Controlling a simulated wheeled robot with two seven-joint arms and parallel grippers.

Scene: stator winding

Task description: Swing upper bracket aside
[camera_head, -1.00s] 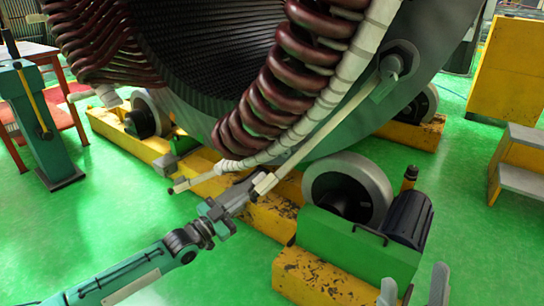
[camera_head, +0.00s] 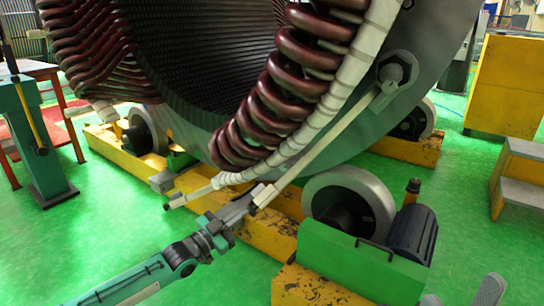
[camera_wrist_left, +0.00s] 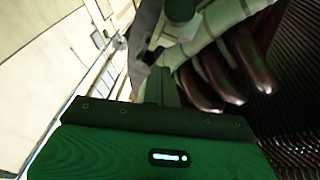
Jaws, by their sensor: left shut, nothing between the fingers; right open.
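The bracket (camera_head: 335,132) is a pale, narrow bar. It runs from a round bolted pivot (camera_head: 397,70) on the stator face down-left, alongside the white-wrapped coil ends. My left gripper (camera_head: 262,194) is shut at the bracket's lower end, seemingly touching or just beside it, with nothing between its fingers. In the left wrist view the dark jaw (camera_wrist_left: 158,82) reaches toward pale wrapped parts; the contact itself is too dark to make out. My right gripper (camera_head: 460,296) is open and empty at the bottom right edge, only its fingertips in view.
The large stator (camera_head: 420,50) with dark red coils (camera_head: 300,55) rests on grey rollers (camera_head: 348,205) over a yellow base (camera_head: 265,232). A green motor block (camera_head: 350,262) stands right of my left gripper. Yellow steps (camera_head: 515,175) are at right.

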